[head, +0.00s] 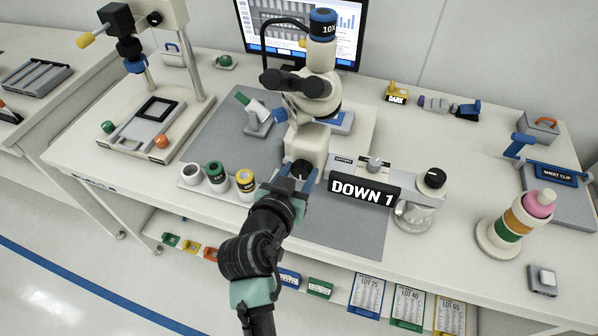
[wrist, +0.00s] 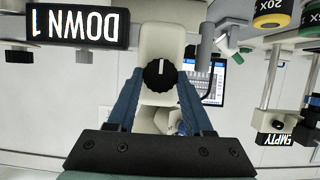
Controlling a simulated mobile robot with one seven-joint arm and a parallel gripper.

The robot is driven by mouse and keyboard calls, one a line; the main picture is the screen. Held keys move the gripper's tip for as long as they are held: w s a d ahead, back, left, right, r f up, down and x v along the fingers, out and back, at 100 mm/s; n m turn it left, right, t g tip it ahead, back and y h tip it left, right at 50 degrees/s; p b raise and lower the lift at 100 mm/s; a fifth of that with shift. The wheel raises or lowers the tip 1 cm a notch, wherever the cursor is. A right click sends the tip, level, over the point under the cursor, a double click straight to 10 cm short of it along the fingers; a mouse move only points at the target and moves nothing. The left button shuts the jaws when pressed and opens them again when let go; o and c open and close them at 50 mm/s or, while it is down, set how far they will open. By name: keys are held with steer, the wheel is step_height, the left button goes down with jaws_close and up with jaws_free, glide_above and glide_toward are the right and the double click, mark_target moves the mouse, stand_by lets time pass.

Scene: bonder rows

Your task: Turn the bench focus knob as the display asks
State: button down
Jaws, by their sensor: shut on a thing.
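The focus knob (head: 301,167) is black and sits low on the front of the white microscope (head: 310,140). In the wrist view the knob (wrist: 160,75) is round and ridged, with a white mark pointing to the top of the picture. My gripper (head: 298,175) is at the knob, its blue fingers on either side. In the wrist view my gripper (wrist: 160,82) is shut on the knob. The black display (head: 361,193) reads "DOWN 1" in white. It stands right of the knob and shows upside down in the wrist view (wrist: 79,25).
A tray with several colour-banded objectives (head: 216,177) lies left of my arm. Right of the display are a stand with a black dial (head: 435,178) and a stack of coloured rings (head: 517,222). A monitor (head: 300,30) stands behind the microscope. Grey mat (head: 345,232) is bare in front.

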steer(key=shift+a+f+n+h+b, duration=0.15)
steer(key=shift+n+h+b, duration=0.35)
steer(key=shift+n+h, duration=0.5)
steer(key=shift+w+a+n+g+h+b, duration=0.1)
steer(key=shift+n+g+h+b, duration=0.4)
steer(key=shift+n, duration=0.8)
steer(key=shift+c, duration=1.5)
jaws_free()
steer(key=b+v, duration=0.1)
steer(key=v, duration=1.2)
steer(key=shift+b, duration=0.35)
